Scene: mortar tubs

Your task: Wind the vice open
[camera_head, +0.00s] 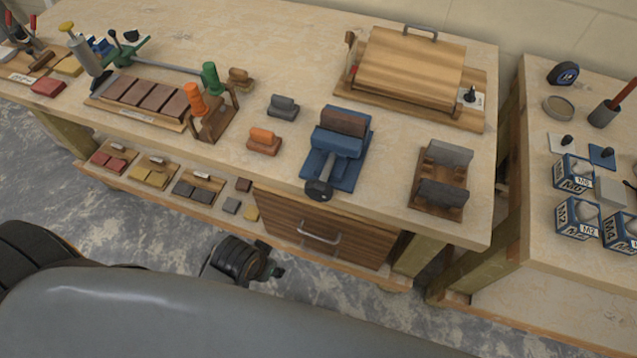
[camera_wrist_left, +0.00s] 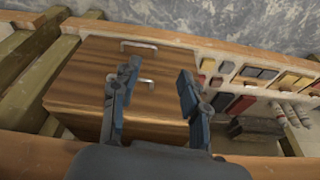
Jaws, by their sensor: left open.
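The blue vice (camera_head: 345,150) stands on the workbench near its front edge, right of centre in the head view. A reddish-brown block (camera_head: 343,121) sits at its top, toward the back. A screw with a round black end (camera_head: 318,190) points toward the front edge. My left gripper (camera_wrist_left: 155,88) shows in the left wrist view with its two fingers apart and nothing between them. Behind the fingers is the wooden drawer front, and the vice is not in that view. A dark part of my arm shows low in the head view. My right gripper is not in view.
The drawer front (camera_head: 325,225) with its metal handle is below the vice. A wooden holder with grey blocks (camera_head: 440,178) stands right of the vice; orange (camera_head: 263,142) and grey (camera_head: 283,107) blocks lie left. A lidded wooden box (camera_head: 410,68) is behind. A low shelf holds coloured pieces.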

